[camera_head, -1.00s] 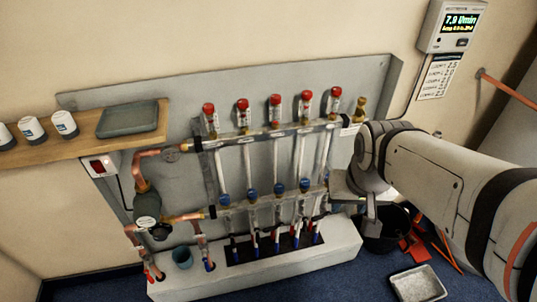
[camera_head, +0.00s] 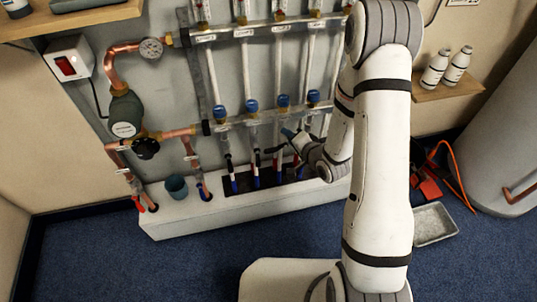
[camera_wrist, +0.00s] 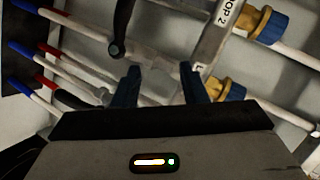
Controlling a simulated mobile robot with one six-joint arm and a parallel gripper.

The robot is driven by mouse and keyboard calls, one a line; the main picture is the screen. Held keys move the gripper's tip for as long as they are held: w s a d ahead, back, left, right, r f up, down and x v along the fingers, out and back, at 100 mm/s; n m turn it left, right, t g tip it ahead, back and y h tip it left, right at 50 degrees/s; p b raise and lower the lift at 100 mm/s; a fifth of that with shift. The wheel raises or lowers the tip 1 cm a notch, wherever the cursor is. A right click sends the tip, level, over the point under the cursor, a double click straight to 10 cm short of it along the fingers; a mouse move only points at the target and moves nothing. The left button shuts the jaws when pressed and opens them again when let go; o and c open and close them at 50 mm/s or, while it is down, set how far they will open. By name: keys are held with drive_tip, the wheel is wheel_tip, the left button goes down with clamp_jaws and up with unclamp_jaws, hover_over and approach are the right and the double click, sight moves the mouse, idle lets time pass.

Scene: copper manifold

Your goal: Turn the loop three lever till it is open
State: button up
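The copper manifold's lower bar (camera_head: 235,122) carries a row of blue caps (camera_head: 251,105), with pipes dropping below it. In the wrist view a black lever (camera_wrist: 121,24) hangs down to a round end just above and left of my fingers; which loop it belongs to cannot be told. A "LOOP 2" label (camera_wrist: 228,12) is at the upper right. My gripper (camera_wrist: 162,88) is open, its two blue fingertips apart with nothing visibly held and the lever not between them. In the head view my gripper (camera_head: 286,140) is at the lower pipes, partly hidden by my arm.
A white plinth (camera_head: 170,215) runs below the manifold, with a blue-grey cup (camera_head: 176,187) on it at left. A pump (camera_head: 125,115) and gauge (camera_head: 151,48) stand left. A shelf with white bottles (camera_head: 435,68) and a grey tray (camera_head: 434,224) are right.

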sight(275, 151)
drive_tip(key=s+f+m+y, duration=0.1)
drive_tip(key=f, duration=0.1)
drive_tip(key=s+a+f+b, duration=0.1)
drive_tip(key=f, duration=0.1)
drive_tip(key=a+f+m+t+y+b, duration=0.1)
drive_tip(key=f, duration=0.1)
drive_tip(key=shift+s+a+f+m+y, duration=0.2)
drive_tip(key=shift+s+m+y, duration=0.1)
drive_tip(key=shift+s, duration=0.1)
drive_tip(key=b+x, duration=0.1)
drive_tip(key=x, duration=0.6)
drive_tip(key=shift+a+m+y+b, duration=0.3)
drive_tip(key=shift+a+m+b, duration=0.05)
drive_tip(key=shift+m+b, duration=0.05)
drive_tip(key=shift+f, duration=0.15)
clamp_jaws()
drive_tip(key=shift+d, duration=0.1)
